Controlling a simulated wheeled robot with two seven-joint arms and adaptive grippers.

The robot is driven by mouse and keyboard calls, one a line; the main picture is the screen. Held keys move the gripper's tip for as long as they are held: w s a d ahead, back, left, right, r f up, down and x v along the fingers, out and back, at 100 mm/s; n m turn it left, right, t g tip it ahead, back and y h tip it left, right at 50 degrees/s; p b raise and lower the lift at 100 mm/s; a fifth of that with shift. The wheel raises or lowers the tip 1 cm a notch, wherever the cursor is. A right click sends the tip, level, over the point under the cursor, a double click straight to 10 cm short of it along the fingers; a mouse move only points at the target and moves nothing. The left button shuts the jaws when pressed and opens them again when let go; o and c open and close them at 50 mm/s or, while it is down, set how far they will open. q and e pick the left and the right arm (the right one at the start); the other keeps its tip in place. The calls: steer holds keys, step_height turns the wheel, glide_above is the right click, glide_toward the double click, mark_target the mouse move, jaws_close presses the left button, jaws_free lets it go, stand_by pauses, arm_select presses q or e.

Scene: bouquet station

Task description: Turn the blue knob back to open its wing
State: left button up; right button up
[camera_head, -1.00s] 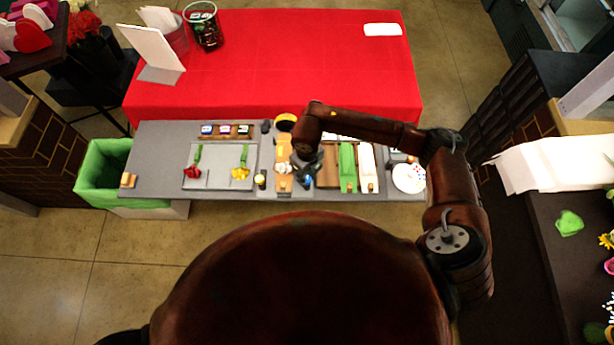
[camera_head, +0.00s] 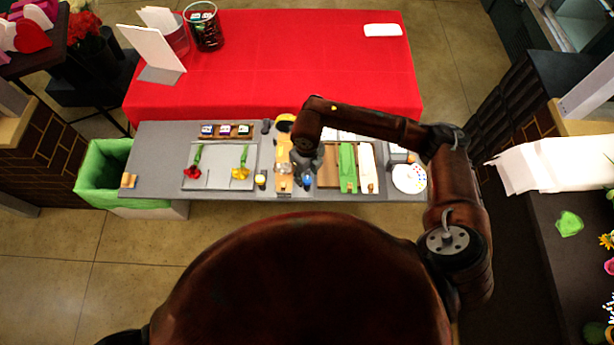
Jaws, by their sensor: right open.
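The blue knob (camera_head: 307,182) is a small blue spot near the front edge of the grey table, just left of the brown board. My right gripper (camera_head: 303,176) points down over this spot, close to it. It is open, and its fingers are small and dark here. I cannot tell whether they touch the knob. A wooden fixture (camera_head: 284,168) with a yellow part stands just left of the gripper. The wing is not clear at this size and may be partly hidden by my gripper and forearm. My left gripper is not in view.
A grey tray (camera_head: 218,178) with a red and a yellow flower lies to the left. Green and white strips lie on the brown board (camera_head: 328,172) to the right. A small yellow-topped jar (camera_head: 260,180) and a palette (camera_head: 409,178) stand near the front edge.

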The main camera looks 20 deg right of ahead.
mark_target(307, 179)
step_height(307, 179, up, 10)
stand_by(0.3)
steer(key=shift+a+f, duration=0.1)
steer(key=shift+f, duration=0.05)
stand_by(0.3)
